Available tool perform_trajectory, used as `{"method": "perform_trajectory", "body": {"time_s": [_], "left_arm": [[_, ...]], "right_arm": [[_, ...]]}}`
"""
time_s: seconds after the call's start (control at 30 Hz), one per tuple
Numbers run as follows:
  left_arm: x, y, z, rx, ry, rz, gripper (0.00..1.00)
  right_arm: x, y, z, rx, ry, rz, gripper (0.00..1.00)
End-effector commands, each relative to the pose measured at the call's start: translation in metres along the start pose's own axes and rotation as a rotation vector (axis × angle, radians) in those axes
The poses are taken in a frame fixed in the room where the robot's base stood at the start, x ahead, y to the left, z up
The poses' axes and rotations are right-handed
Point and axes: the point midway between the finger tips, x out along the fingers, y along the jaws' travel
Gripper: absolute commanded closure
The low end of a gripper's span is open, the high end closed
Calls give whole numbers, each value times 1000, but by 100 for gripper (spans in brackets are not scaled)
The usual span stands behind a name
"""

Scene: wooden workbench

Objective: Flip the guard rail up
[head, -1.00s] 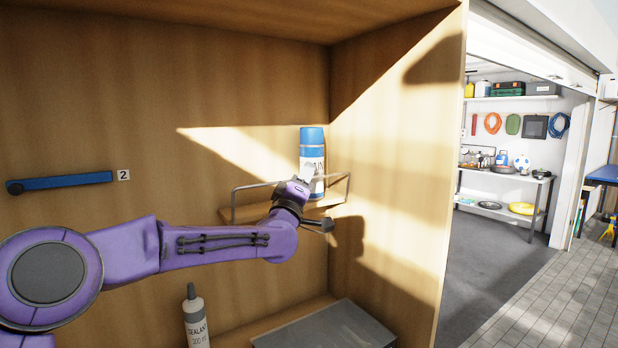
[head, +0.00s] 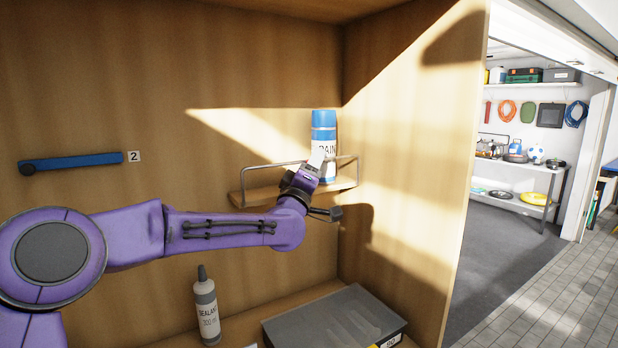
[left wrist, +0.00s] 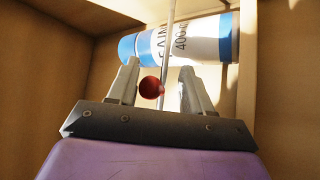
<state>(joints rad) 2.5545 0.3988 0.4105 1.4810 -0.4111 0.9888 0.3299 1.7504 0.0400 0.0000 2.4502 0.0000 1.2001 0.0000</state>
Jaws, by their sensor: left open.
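The guard rail (head: 270,166) is a thin wire rail on a small wooden shelf (head: 262,196) in the cabinet's back right corner. In the head view its top bar stands above the shelf board, with bent ends going down at both sides. My left gripper (head: 314,164) is at the rail, in front of a blue and white paint can (head: 323,122). In the left wrist view the open fingers (left wrist: 160,92) have a pale rod of the rail (left wrist: 171,20) and a red ball (left wrist: 150,87) between them. Whether they touch is unclear. My right gripper is not in view.
A blue bar (head: 80,162) beside a "2" label is on the back wall. Below stand a sealant bottle (head: 207,310) and a grey box (head: 335,318). The cabinet's right wall (head: 410,150) is close to the shelf.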

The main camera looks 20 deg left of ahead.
Motion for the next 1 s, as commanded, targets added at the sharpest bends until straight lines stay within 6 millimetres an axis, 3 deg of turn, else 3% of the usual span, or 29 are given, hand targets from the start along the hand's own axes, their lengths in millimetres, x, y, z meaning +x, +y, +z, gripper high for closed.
{"method": "perform_trajectory", "body": {"time_s": [0.03, 0.2, 0.4, 1.0], "left_arm": [[-13, -5, 3, -2, 0, 1, 50], [-56, -6, 3, -2, 0, 1, 50], [-88, -3, 2, -1, -1, -1, 50], [-94, -1, 1, 0, -1, -2, 50]], "right_arm": [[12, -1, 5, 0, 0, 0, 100], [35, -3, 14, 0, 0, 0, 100], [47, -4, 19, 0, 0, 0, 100], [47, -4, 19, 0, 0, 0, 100]]}}
